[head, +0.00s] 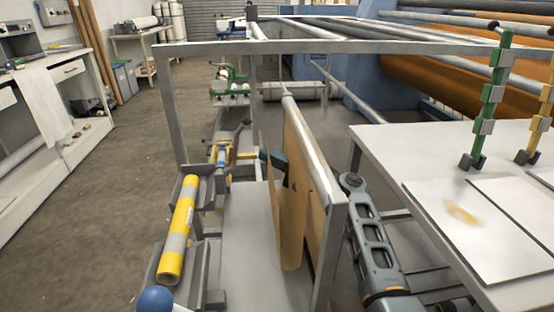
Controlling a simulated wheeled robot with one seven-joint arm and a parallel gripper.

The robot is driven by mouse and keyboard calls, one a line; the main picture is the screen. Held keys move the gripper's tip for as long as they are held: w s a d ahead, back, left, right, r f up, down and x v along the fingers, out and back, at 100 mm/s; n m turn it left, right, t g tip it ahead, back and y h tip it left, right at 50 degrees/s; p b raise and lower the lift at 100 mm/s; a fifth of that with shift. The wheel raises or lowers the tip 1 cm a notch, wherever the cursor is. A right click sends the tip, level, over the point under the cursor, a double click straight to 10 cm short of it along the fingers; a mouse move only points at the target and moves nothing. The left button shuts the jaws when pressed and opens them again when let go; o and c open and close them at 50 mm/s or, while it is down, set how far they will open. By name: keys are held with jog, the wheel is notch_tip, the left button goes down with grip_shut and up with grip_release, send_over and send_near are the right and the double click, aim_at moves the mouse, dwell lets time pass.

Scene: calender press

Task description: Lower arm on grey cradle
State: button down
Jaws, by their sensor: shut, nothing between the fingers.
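The nearest grey cradle (195,268) stands left of the frame's upright, with a yellow and grey roll (180,228) lying in it. A blue ball (155,299) shows at the cradle's near end, at the bottom edge. A pale rod beside it is cut off by the picture, so I cannot tell how this arm stands. What looks like my gripper (264,155) is the dark piece sticking out left of the brown sheet. It is shut and empty, apart from the roll and cradle. My forearm comes up right of the sheet, which hides the wrist.
A brown sheet (292,205) hangs beside a grey metal frame (333,190). A white table (385,145) with panels is at right. Floor (110,200) at left is clear.

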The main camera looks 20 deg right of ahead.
aim_at(233, 148)
jog(key=shift+x, duration=2.75)
